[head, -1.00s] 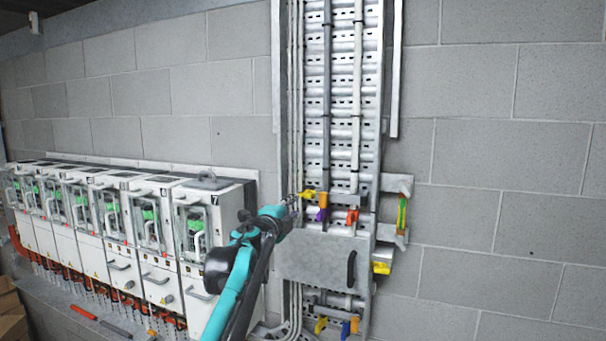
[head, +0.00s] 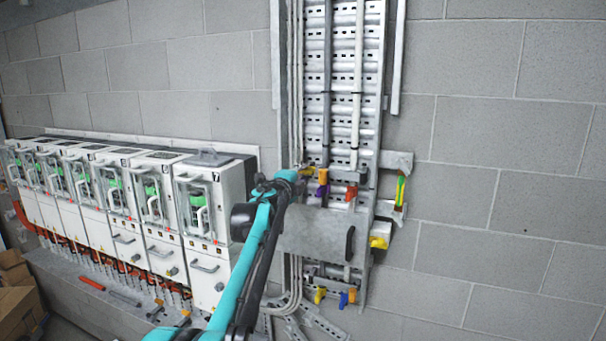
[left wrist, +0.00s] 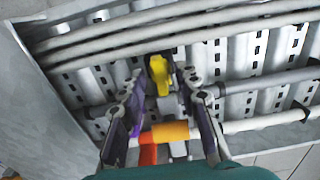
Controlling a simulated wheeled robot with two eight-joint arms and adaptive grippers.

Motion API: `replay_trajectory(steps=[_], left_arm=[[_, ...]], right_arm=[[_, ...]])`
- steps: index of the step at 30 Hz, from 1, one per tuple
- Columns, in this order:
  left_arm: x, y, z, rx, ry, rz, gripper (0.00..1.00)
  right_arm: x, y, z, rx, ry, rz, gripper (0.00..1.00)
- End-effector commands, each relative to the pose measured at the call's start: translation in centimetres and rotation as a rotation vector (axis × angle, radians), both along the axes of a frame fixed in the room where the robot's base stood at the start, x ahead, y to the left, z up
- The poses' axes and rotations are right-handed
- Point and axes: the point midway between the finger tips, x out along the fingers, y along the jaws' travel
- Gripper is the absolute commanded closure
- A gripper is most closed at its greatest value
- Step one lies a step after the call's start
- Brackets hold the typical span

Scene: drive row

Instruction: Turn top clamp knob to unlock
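The upper clamp knobs are on the perforated metal rack: a yellow one (head: 309,171), a purple one (head: 322,188) and a red one (head: 351,193). My left gripper (head: 304,176) is at the yellow knob, partly covering that area. In the left wrist view its two fingers (left wrist: 162,84) are spread, with the yellow knob (left wrist: 159,72) between and just ahead of the tips. I cannot tell whether they touch it. An orange part (left wrist: 168,132) and a red part (left wrist: 147,154) lie nearer the camera. My right gripper is not in view.
A yellow knob (head: 379,242) and a green-orange part (head: 401,190) are to the right. White drive units (head: 208,235) line the left wall.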

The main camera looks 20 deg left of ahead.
Motion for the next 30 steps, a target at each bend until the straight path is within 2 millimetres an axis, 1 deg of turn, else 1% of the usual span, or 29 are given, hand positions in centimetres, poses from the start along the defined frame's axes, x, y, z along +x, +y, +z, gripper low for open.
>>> replay_trajectory(steps=[1,2,3,4,5,14,20,26,30], left_arm=[[-0.01,-0.01,-0.01,0.0,0.0,0.0,0.68],[-0.01,0.0,-0.01,0.0,0.0,0.0,0.76],[-0.01,0.0,0.0,0.0,0.0,0.0,0.87],[-0.02,0.0,0.0,0.0,0.0,0.0,0.94],[-0.02,0.0,0.0,0.0,0.0,0.0,1.0],[-0.03,0.0,-0.02,-0.007,0.0,0.0,1.0],[-0.03,-0.01,-0.04,-0.062,-0.004,0.0,1.0],[-0.02,-0.01,-0.06,-0.191,-0.011,0.0,1.0],[-0.02,-0.01,-0.06,-0.314,-0.018,0.0,1.0]], right_arm=[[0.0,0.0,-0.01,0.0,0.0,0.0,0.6],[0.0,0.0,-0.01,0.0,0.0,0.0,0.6],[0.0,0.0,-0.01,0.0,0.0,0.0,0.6],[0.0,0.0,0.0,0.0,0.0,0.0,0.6],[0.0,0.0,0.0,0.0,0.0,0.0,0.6],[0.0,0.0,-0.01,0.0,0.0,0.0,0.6],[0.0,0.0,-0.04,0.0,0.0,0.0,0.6],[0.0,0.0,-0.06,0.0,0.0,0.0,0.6],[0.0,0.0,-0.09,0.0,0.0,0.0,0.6]])
